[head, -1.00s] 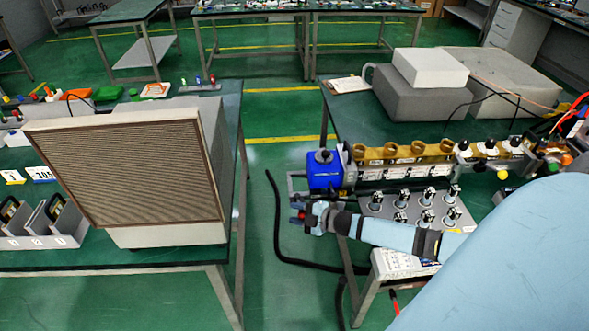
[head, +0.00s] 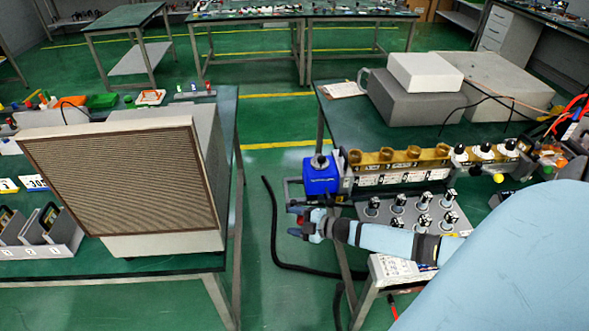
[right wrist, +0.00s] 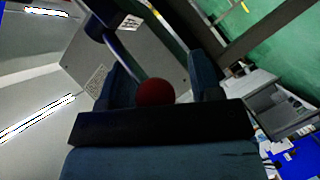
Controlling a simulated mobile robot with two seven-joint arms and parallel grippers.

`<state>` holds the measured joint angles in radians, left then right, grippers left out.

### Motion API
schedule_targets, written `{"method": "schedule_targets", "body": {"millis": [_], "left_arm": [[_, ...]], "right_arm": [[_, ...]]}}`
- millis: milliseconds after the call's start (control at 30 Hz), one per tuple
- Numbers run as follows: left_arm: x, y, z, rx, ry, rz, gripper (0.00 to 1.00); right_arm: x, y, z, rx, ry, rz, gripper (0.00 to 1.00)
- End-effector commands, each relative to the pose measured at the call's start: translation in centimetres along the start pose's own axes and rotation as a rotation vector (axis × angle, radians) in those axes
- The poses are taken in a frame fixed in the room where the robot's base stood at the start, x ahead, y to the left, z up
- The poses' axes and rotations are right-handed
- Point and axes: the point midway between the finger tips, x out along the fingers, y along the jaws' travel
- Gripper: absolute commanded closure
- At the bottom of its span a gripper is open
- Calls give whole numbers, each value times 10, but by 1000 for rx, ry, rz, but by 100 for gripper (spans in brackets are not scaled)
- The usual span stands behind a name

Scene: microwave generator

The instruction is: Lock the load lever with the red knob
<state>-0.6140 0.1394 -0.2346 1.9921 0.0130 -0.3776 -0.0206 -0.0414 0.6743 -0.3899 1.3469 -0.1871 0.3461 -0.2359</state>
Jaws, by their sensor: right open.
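The red knob (right wrist: 154,92) is a small ball on the end of a thin metal lever (right wrist: 122,52) in the right wrist view. The lever runs up and left from it, in front of a grey plate. My right gripper (right wrist: 163,78) is open, with one dark blue finger on each side of the knob. I cannot tell whether a finger touches it. In the head view my right gripper (head: 298,222) is just off the left end of the right bench, below the blue box (head: 320,175), with a bit of red between its fingers. My left gripper is out of view.
A panel of upright metal switches (head: 410,212) lies right beside my right arm. Behind it runs a brass-topped generator assembly (head: 400,160). A large box with a ribbed front (head: 115,170) stands on the left bench. A floor aisle separates the benches, with a black cable (head: 275,235).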

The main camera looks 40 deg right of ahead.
Motion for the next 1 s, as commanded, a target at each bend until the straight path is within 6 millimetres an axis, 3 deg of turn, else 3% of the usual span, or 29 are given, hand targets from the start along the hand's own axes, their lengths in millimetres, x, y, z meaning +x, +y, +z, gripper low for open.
{"method": "schedule_targets", "body": {"millis": [400,800,833,1000], "left_arm": [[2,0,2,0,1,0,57],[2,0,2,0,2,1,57],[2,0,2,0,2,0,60],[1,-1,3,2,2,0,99]], "right_arm": [[-62,-3,1,2,-3,-4,41],[-73,-1,1,1,-2,-2,41],[-73,-1,1,1,-2,-2,41],[-71,-20,-14,60,-18,-3,41]]}}
